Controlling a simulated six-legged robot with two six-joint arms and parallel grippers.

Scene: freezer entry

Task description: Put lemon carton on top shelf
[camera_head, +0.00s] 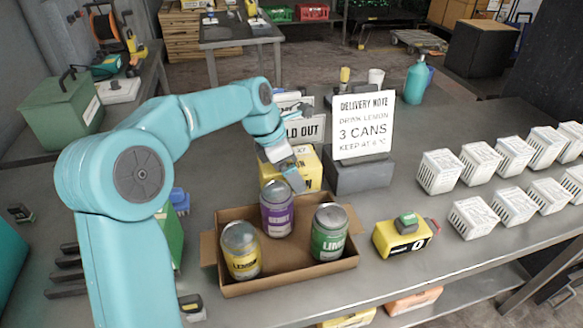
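A yellow carton (311,172) with a partly hidden label ending in "N" stands on the grey table behind the open cardboard box; it may be the lemon carton. My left arm reaches in from the left, and its gripper (292,175) points down at the carton's front left, overlapping it in the picture. I cannot tell if it touches the carton or how far its fingers are apart. My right gripper is not in view. I cannot make out a top shelf with certainty.
The cardboard box (300,281) holds a yellow lemon can (241,252), a purple can (277,210) and a green lime can (329,235). A delivery note sign (363,126), a yellow scanner-like device (400,238) and several white baskets (440,171) stand to the right.

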